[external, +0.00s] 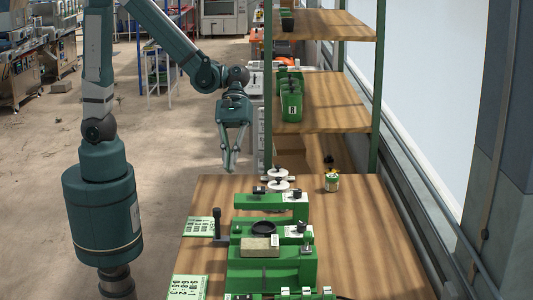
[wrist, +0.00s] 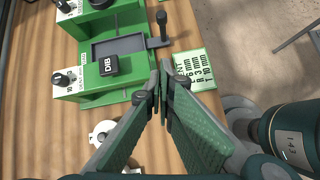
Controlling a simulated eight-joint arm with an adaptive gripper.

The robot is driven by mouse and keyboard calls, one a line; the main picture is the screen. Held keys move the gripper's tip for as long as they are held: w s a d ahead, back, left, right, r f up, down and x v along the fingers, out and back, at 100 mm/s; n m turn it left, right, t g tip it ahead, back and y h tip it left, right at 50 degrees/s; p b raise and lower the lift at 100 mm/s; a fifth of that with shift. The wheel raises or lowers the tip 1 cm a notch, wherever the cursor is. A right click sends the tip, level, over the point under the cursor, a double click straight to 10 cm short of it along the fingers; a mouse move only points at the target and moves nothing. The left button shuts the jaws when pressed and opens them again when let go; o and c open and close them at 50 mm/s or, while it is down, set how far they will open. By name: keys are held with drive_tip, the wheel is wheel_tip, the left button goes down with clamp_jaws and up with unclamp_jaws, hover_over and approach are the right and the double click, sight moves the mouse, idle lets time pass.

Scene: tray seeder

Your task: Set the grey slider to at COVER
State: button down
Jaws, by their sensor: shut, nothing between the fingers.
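The grey slider is most likely the flat grey piece (wrist: 157,43) with an upright black handle (wrist: 162,20) at the side of the green seeder (wrist: 105,100) in the wrist view. In the external view the black handle (external: 217,222) stands on a grey base at the left of the green seeder (external: 240,275). I cannot read a COVER mark, so I cannot tell the slider's setting. My gripper (external: 230,168) is shut and empty, in the air beyond the table's far left edge. In the wrist view its fingertips (wrist: 160,92) show apart from the handle.
Green cards (external: 200,227) lie at the table's left side. A tan block (external: 260,243) and black ring (external: 263,228) sit on the seeder. White discs (external: 278,184) and a small pot (external: 332,183) stand behind it. A wooden shelf (external: 330,85) rises at the back.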

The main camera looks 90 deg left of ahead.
drive_tip(key=shift+w+d+r+n+g+p, duration=0.15)
drive_tip(key=shift+d+n+g+p, duration=0.2)
drive_tip(key=shift+d+n, duration=0.25)
drive_tip(key=shift+d, duration=0.1)
drive_tip(key=shift+d, duration=0.1)
drive_tip(key=d+r+b+x, duration=0.2)
drive_tip(key=x, duration=1)
drive_tip(key=shift+s+d+f, duration=0.2)
drive_tip(key=shift+s+d, duration=0.05)
drive_tip(key=shift+d, duration=0.1)
drive_tip(key=shift+d, duration=0.15)
idle(0.3)
drive_tip(key=d+b, duration=0.2)
drive_tip(key=d, duration=1.8)
drive_tip(key=shift+d, duration=0.2)
drive_tip(key=shift+r, duration=0.1)
